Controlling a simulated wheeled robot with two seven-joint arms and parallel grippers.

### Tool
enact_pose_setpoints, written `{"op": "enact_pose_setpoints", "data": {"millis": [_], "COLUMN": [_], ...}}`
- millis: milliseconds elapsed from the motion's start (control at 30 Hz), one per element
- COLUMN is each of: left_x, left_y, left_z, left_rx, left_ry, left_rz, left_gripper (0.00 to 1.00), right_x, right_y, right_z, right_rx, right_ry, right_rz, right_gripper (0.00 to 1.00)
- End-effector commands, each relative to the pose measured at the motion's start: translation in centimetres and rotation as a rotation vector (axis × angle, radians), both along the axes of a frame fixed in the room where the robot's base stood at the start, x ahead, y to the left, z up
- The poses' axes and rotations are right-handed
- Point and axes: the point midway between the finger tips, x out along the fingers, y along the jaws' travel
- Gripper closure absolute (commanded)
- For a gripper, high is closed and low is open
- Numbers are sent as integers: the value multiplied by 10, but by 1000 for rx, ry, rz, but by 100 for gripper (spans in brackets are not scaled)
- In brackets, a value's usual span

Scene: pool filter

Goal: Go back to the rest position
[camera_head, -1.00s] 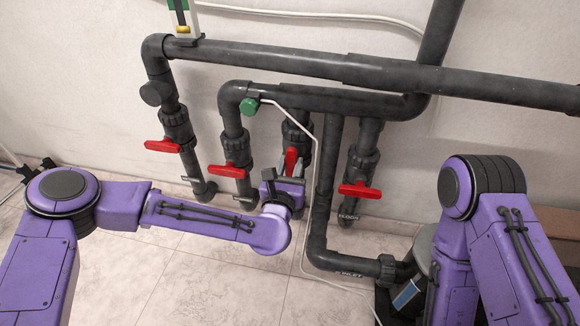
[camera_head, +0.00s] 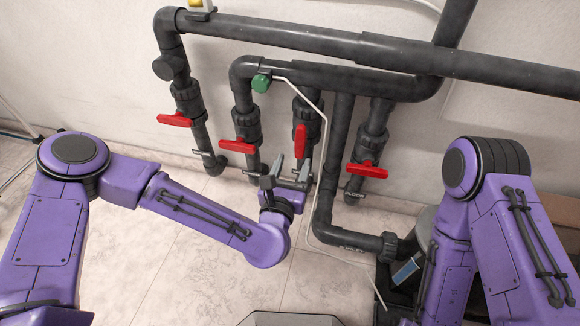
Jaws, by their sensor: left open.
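My left gripper (camera_head: 289,170) is open and empty, with its fingers pointing up in front of the lower pipes. It is below the third red valve handle (camera_head: 301,140) from the left, with a visible gap between them. That handle stands upright. The other red handles, at far left (camera_head: 175,120), second from left (camera_head: 238,146) and far right (camera_head: 367,170), lie roughly crosswise. My right arm shows at the right, but its gripper is out of view.
Dark grey pipes (camera_head: 300,38) run along the white wall. A white cable (camera_head: 327,120) hangs from a green cap (camera_head: 261,83) down to the floor. A grey pump-like body (camera_head: 418,240) stands close beside my right arm. Tiled floor (camera_head: 170,265) is clear at lower left.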

Motion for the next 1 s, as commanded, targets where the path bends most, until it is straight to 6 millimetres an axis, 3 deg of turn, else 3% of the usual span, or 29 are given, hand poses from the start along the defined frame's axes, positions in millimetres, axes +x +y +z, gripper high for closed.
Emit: {"op": "enact_pose_setpoints", "data": {"millis": [200, 767, 867, 1000], "left_x": [-26, -30, -46, -93], "left_y": [5, 5, 6, 29], "left_z": [1, -6, -39, -122], "left_rx": [1, 41, 263, 834], "left_ry": [0, 10, 65, 193], "left_rz": [0, -9, -69, -272], "left_gripper": [45, 45, 45, 45], "right_x": [5, 5, 6, 5], "right_y": [-2, -2, -2, -2], "right_z": [7, 7, 11, 18], "right_rx": [-19, -20, -19, -19], "right_ry": [-53, -55, -55, -55], "right_rz": [-39, -41, -41, -41], "right_gripper": [57, 57, 57, 57]}}
